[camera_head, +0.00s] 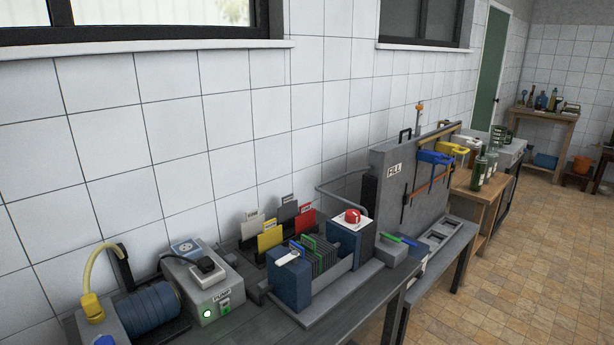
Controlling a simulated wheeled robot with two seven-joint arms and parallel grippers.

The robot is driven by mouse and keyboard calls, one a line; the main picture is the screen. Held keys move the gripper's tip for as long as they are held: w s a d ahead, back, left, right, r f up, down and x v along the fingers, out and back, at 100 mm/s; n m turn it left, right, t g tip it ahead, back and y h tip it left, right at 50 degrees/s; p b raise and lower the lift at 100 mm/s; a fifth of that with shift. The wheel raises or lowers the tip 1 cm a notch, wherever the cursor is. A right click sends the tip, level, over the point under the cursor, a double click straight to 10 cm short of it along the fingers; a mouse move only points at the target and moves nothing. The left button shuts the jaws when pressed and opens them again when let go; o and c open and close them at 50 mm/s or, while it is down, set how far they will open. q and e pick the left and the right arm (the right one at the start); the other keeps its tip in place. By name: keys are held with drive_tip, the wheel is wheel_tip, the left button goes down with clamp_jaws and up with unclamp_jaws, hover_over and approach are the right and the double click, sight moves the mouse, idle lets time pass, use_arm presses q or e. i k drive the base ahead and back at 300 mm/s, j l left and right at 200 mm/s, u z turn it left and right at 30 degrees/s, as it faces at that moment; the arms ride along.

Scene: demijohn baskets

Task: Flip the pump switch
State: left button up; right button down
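The pump box (203,287) is a grey box on the near left part of the workbench, with a "PUMP" label on its front. A small green-edged switch (225,307) sits under the label; its position is too small to tell. A round green light (208,314) glows beside the switch. A blue ribbed pump motor (150,306) stands just left of the box. Neither of my grippers is in view.
A filter unit with a red knob (353,216) and blue end blocks stands right of the box, with coloured cards (269,237) behind. Farther right is a grey panel marked "FILL" (394,168). A yellow hose (98,272) rises at left. The tiled floor (510,255) at right is clear.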

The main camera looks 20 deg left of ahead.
sight(224, 306)
drive_tip(key=u, duration=1.3)
